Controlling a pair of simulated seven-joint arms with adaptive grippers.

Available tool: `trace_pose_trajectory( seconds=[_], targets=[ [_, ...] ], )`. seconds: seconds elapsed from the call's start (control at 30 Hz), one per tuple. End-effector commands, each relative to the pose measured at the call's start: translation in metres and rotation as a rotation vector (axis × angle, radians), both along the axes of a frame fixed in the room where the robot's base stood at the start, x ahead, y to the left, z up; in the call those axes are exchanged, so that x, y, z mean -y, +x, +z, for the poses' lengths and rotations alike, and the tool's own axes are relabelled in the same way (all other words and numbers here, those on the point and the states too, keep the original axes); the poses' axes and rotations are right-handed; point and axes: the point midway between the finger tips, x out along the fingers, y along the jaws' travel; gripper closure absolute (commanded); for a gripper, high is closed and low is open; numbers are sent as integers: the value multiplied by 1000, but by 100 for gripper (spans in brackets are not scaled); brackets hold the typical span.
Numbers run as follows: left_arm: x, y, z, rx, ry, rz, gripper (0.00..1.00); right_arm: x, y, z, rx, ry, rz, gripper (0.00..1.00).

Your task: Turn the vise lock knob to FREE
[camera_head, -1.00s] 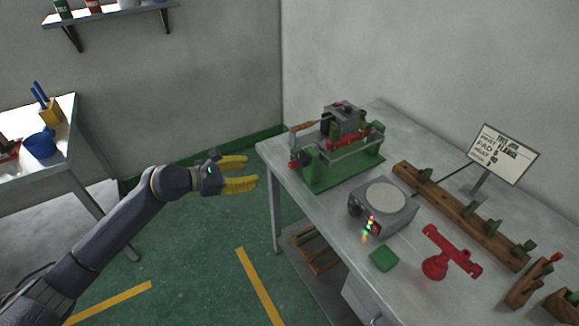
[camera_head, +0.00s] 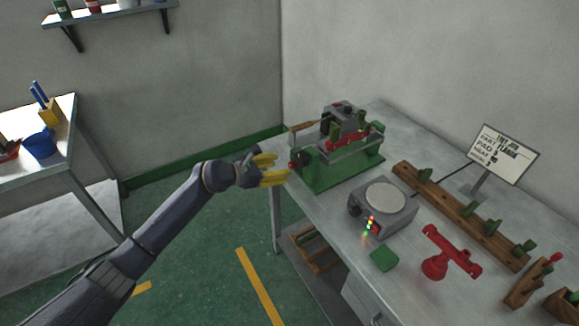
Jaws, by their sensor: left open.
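A green vise-like machine (camera_head: 345,172) with a grey block on top stands at the back left of the metal table. My right gripper is not in view.
On the metal table (camera_head: 330,215) are a grey round-topped unit (camera_head: 385,198) with lights, a green block (camera_head: 384,260), a red stand (camera_head: 436,265), a wooden rack (camera_head: 470,222) and a sign (camera_head: 503,153). A side table (camera_head: 62,155) stands at left.

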Motion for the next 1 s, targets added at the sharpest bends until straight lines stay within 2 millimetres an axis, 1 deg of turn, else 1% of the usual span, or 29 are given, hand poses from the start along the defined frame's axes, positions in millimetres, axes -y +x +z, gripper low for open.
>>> trace_pose_trajectory(
  seconds=[0.03, 0.1, 0.37, 0.6, 0.87, 0.9, 1.0],
  targets=[
    [7, 5, -3, -2, -2, 1, 52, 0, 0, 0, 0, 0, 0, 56],
    [15, 9, -6, -1, -2, 0, 52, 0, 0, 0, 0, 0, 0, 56],
    [35, 22, -16, -1, -2, 0, 52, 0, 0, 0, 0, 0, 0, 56],
    [40, 26, -19, 0, -1, 0, 52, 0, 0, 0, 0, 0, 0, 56],
    [40, 26, -19, 0, 0, 0, 52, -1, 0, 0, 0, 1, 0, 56],
    [40, 26, -19, -1, 0, 0, 54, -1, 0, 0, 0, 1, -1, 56],
    [40, 26, -19, -1, 0, 0, 65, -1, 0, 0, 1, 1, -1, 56]
  ],
)
